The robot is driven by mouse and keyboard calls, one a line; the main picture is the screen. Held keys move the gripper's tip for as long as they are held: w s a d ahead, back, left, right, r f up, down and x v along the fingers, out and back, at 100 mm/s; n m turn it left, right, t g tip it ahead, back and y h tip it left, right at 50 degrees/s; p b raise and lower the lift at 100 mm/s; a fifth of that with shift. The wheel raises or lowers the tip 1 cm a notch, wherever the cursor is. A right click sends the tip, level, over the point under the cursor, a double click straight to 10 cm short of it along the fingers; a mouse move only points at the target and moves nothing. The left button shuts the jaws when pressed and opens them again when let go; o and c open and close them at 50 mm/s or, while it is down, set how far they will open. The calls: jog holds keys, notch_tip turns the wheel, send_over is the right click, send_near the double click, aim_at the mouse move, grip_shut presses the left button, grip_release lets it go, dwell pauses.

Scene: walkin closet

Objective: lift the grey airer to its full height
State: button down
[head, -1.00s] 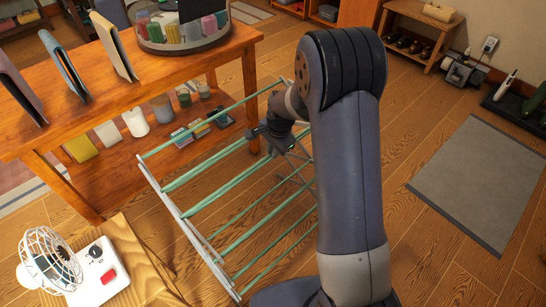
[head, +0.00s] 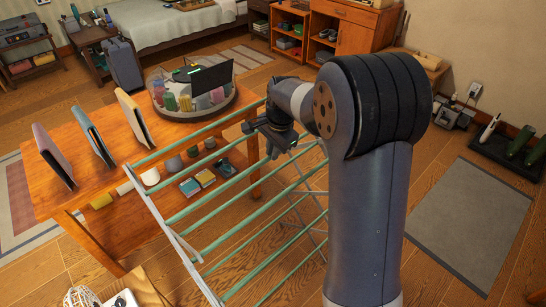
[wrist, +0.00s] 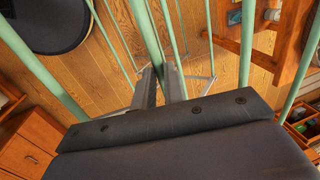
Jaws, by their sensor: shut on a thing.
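The airer (head: 185,250) is a light grey frame with several pale green rods, standing open in front of the wooden table in the head view. Its green rods also show in the wrist view (wrist: 245,45). My gripper (head: 282,143) is at the upper right part of the airer, shut on it. In the wrist view, my gripper's fingers (wrist: 160,85) close around a rod of the airer in the middle. The exact contact is partly hidden by the fingers. My arm hides the airer's right side in the head view.
A wooden table (head: 95,190) with upright folders and a round organiser (head: 195,95) stands close behind the airer. A grey mat (head: 465,220) lies at right. Open floor lies between mat and airer.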

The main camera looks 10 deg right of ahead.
jog(key=shift+w+r+p, duration=0.1)
jog(key=shift+r+p, duration=0.7)
jog(key=shift+r, duration=1.45)
jog(key=c, duration=1.5)
grip_release()
jog(key=shift+f, duration=0.1)
jog(key=r, duration=0.3)
jog(key=s+r+b, duration=0.1)
jog(key=r, duration=0.3)
jog(key=s+d+r, duration=0.1)
jog(key=r, duration=0.2)
jog(key=shift+r, duration=0.3)
jog(key=shift+f, duration=0.1)
